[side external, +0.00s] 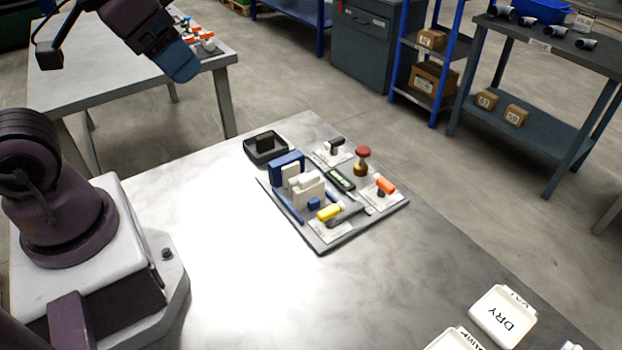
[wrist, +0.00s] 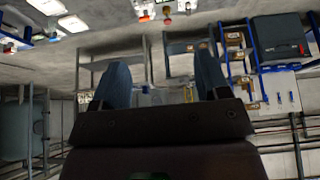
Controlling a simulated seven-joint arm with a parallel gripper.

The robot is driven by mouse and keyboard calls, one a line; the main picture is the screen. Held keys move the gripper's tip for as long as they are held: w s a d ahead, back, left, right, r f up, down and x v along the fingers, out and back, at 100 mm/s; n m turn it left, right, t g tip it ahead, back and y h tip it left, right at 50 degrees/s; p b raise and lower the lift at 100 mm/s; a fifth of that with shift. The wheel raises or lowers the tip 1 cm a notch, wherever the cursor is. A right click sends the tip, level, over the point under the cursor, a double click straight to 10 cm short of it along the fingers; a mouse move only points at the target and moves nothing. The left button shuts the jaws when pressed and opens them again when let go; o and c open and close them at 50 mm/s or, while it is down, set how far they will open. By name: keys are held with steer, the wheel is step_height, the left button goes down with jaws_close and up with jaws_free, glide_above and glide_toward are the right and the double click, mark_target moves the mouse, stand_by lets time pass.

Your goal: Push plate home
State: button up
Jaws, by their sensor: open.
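The filter press (side external: 290,185) stands on a grey board on the metal table, with a blue end block (side external: 287,163), blue rails and cream-white plates (side external: 308,190) between them. The plates stand upright in a row; whether gaps lie between them is too small to tell. My gripper (side external: 181,64) is raised high at the upper left of the side view, well away from the press. In the wrist view my gripper (wrist: 162,80) has its two blue fingers wide apart with nothing between them.
The board also carries a yellow-handled valve (side external: 330,212), an orange-handled valve (side external: 385,186), a red knob (side external: 363,152) and a small display (side external: 341,179). A black tray (side external: 259,157) holds a dark block. A white DRY tray (side external: 503,316) sits lower right. The table's middle is clear.

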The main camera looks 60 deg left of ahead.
mark_target(309, 175)
steer(key=shift+w+f, duration=0.1)
steer(key=shift+f, duration=0.2)
steer(key=c, duration=0.3)
steer(key=w+f+g, duration=0.2)
steer(key=w+f, duration=0.2)
steer(key=w, duration=0.1)
steer(key=w+f+g, duration=0.2)
steer(key=w+f, duration=0.3)
steer(key=w+d+f+g, duration=0.1)
steer(key=w+f+g, duration=0.1)
steer(key=w+f, duration=0.3)
steer(key=shift+c, duration=0.3)
steer(key=w+f, duration=0.1)
steer(key=f, duration=0.3)
steer(key=w+f, duration=0.1)
steer(key=f, duration=0.4)
steer(key=w+f, duration=0.1)
steer(key=f, duration=0.3)
steer(key=shift+w+d+f, duration=0.1)
steer(key=shift+w+f, duration=0.2)
steer(key=shift+w, duration=0.05)
steer(key=shift+c, duration=0.4)
jaws_close()
